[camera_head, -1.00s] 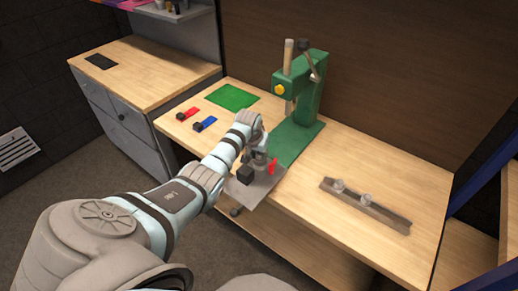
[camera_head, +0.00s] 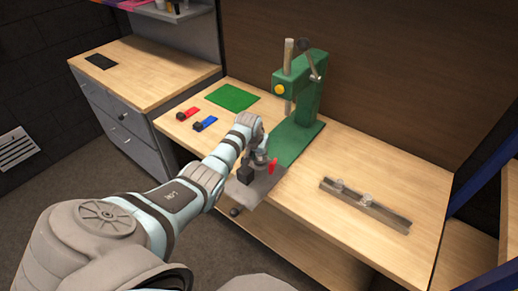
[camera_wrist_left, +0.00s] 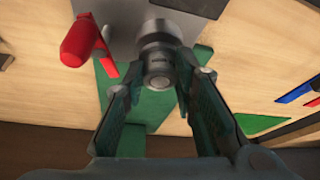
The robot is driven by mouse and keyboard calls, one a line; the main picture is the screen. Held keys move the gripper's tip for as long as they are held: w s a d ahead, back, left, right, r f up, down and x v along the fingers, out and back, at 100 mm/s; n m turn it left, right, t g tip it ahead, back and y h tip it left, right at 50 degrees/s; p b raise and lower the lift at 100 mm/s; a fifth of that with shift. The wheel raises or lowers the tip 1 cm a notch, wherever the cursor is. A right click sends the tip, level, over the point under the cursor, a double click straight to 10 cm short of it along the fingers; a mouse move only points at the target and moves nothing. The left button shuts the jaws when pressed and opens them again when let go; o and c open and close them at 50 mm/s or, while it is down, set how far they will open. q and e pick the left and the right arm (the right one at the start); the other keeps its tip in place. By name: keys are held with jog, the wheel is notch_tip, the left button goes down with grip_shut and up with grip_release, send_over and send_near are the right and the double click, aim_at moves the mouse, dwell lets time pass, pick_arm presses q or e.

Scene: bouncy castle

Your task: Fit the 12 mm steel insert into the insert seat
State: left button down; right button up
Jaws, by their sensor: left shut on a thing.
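My left gripper (camera_head: 257,161) is low over the front of the grey plate (camera_head: 268,184), beside a black block (camera_head: 246,174) and a red handle (camera_head: 273,166). In the left wrist view its fingers (camera_wrist_left: 160,88) are shut on a small round steel piece (camera_wrist_left: 158,74), which looks like the steel insert. A wider steel cylinder (camera_wrist_left: 157,38) lies in line with it against the plate and may be the insert seat. I cannot tell whether the two are joined. The fingers hide the insert in the head view. My right gripper is not in view.
A green press (camera_head: 312,95) stands behind the plate. A green mat (camera_head: 232,97) and small red (camera_head: 192,112) and blue (camera_head: 206,124) pieces lie at the table's left. A metal rail (camera_head: 365,206) with two clear knobs lies right. The table between press and rail is clear.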

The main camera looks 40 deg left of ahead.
pick_arm(q)
jog(key=shift+f, duration=0.4)
dwell(0.4)
jog(key=c, duration=1.2)
grip_release()
jog(key=v, duration=1.2)
